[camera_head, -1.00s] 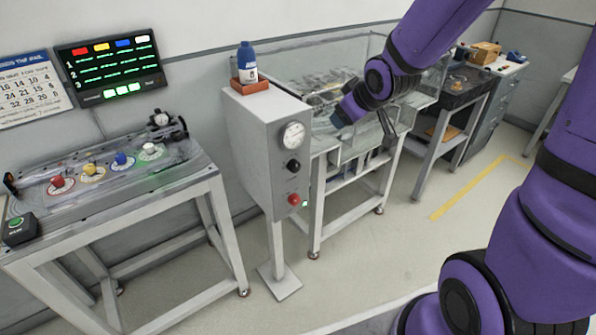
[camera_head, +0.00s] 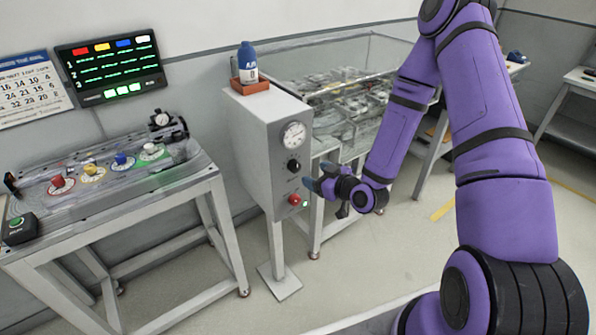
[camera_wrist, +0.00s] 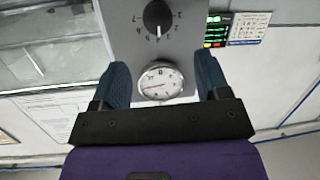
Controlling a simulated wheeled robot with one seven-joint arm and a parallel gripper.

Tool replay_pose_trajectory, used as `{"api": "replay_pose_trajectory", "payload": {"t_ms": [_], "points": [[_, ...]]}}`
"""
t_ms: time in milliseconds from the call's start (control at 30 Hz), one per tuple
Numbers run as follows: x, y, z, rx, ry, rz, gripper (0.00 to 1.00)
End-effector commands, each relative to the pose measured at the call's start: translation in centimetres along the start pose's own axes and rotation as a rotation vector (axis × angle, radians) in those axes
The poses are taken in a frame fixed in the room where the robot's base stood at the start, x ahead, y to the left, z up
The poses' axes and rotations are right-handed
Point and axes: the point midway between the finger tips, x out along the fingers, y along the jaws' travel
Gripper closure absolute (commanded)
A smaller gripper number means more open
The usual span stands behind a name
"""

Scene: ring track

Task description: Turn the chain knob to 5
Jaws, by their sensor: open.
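The grey box on a post (camera_head: 262,150) carries a round white gauge (camera_head: 294,135), a black knob (camera_head: 293,166) and a red button (camera_head: 294,200) on its front. The knob is probably the chain knob. In the wrist view the knob (camera_wrist: 158,16) is at the top edge, with a white pointer mark and small numbers around it; the setting is hard to read. The gauge (camera_wrist: 160,84) appears between the fingers. My gripper (camera_head: 317,178) is open and empty, in front of the box and just right of the knob, apart from it.
A bench (camera_head: 110,200) with coloured knobs stands left. A scoreboard (camera_head: 110,68) hangs above it. A blue bottle (camera_head: 247,58) stands in an orange tray (camera_head: 249,86) on the box. A glass-walled tank (camera_head: 350,65) stands behind my arm. The floor in front is clear.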

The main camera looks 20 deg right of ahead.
Motion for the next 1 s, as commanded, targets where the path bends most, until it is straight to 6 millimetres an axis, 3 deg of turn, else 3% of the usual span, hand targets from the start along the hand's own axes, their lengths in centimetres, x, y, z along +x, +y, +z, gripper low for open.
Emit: {"api": "replay_pose_trajectory", "payload": {"t_ms": [200, 533, 667, 1000], "points": [[-0.8, -1.2, 2.7, 0.098, 0.137, 0.068, 0.31], [-1.1, -1.6, 3.6, 0.149, 0.218, 0.126, 0.31], [0.2, -1.3, 3.2, 0.147, 0.221, 0.128, 0.31], [5.9, -0.5, 2.0, 0.147, 0.221, 0.127, 0.31]]}}
